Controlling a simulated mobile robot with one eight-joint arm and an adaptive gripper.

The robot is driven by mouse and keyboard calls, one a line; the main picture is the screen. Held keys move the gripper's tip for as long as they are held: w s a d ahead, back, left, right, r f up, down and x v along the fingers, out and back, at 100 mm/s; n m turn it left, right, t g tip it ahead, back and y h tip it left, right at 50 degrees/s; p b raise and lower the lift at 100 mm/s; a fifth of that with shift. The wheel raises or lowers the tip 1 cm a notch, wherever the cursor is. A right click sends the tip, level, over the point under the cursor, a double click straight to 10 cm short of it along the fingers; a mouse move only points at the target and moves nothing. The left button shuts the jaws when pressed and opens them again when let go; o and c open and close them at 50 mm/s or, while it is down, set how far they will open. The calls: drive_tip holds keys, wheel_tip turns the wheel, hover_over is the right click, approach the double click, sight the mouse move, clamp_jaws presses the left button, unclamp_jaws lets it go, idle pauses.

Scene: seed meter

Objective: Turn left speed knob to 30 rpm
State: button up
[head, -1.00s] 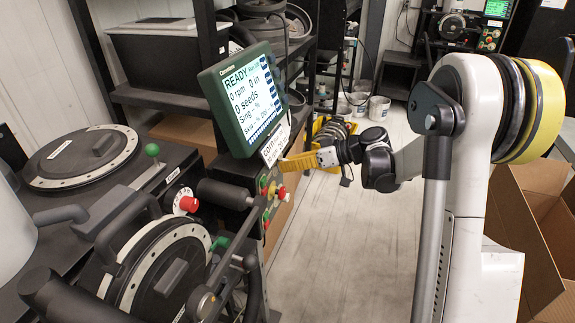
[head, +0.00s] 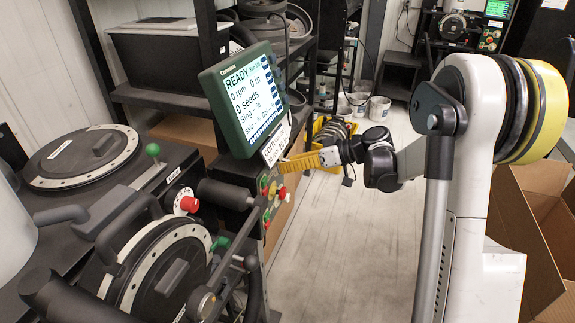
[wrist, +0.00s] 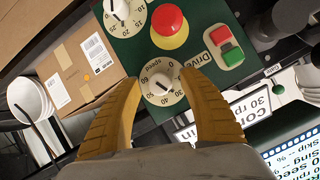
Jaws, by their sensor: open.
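A white round speed dial (wrist: 161,84) with a dark pointer and printed numbers sits on the green panel in the wrist view. My gripper (wrist: 160,79) is open, with one yellow finger on each side of this dial in the picture. I cannot tell whether the fingers touch it. In the head view my gripper (head: 300,163) points left at the control panel (head: 268,195) under the monitor. A second white dial (wrist: 124,14) is at the top of the wrist view. The monitor (head: 248,95) reads READY, 0 rpm, 0 seeds.
A red button on a yellow base (wrist: 169,24) and a green and red drive switch (wrist: 227,46) are close to the dial. A white sign with "30 rpm" (wrist: 245,112) is beside the panel. A yellow crate (head: 322,135) stands on the floor behind my gripper.

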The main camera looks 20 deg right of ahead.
drive_tip(key=v, duration=1.1)
drive_tip(key=shift+s+d, duration=0.2)
drive_tip(key=shift+r, duration=0.15)
drive_tip(key=s+a+r+m+g+h, duration=0.1)
drive_tip(key=s+a+m+h, duration=0.3)
drive_tip(key=s+a, duration=0.45)
drive_tip(key=s+a+f+m+t+h, duration=0.1)
drive_tip(key=s+h, duration=0.6)
drive_tip(key=s, duration=0.8)
drive_tip(key=shift+s+f+m+t, duration=0.3)
drive_tip(key=shift+f+m, duration=0.2)
drive_tip(key=shift+m, duration=0.7)
